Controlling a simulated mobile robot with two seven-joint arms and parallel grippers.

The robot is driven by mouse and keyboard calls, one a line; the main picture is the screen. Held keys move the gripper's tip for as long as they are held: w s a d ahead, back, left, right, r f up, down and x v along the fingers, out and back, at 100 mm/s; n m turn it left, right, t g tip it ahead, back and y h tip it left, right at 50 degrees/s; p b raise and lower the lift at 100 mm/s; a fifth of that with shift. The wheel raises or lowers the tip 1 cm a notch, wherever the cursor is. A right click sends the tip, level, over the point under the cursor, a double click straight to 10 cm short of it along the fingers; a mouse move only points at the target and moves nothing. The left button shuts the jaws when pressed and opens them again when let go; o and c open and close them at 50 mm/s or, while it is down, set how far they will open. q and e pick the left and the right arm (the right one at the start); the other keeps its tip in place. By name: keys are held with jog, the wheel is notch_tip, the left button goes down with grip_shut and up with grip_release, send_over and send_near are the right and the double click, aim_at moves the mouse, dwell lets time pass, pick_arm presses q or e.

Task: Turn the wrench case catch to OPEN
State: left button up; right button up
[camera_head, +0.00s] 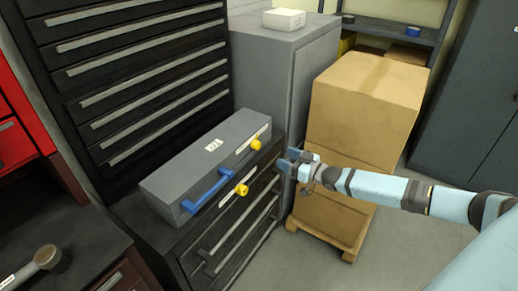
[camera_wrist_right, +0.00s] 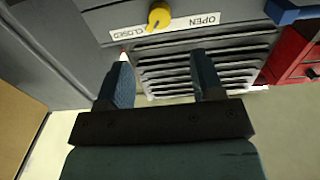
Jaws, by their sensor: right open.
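The grey wrench case (camera_head: 190,165) lies on a dark drawer cabinet, with a blue handle (camera_head: 208,192) on its front. In the right wrist view one yellow catch (camera_wrist_right: 159,16) sits on a white label strip, between CLOSED (camera_wrist_right: 131,31) on the left and OPEN (camera_wrist_right: 205,20) on the right. Its narrow end points down and slightly towards CLOSED. My right gripper (camera_head: 293,160) is open and empty, right of the far catch and apart from it. My left gripper is out of view.
The drawer cabinet (camera_head: 232,232) stands under the case. Cardboard boxes (camera_head: 365,95) on a pallet stand close behind my right gripper. A tall dark drawer unit (camera_head: 130,75) is behind the case, and a grey cabinet (camera_head: 272,75) stands beside it. Floor is clear at lower right.

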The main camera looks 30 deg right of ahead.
aim_at(259, 146)
jog(key=x, duration=1)
jog(key=shift+w+b, duration=0.2)
jog(key=shift+b, duration=0.1)
jog(key=shift+c, duration=0.2)
jog(key=c, duration=0.9)
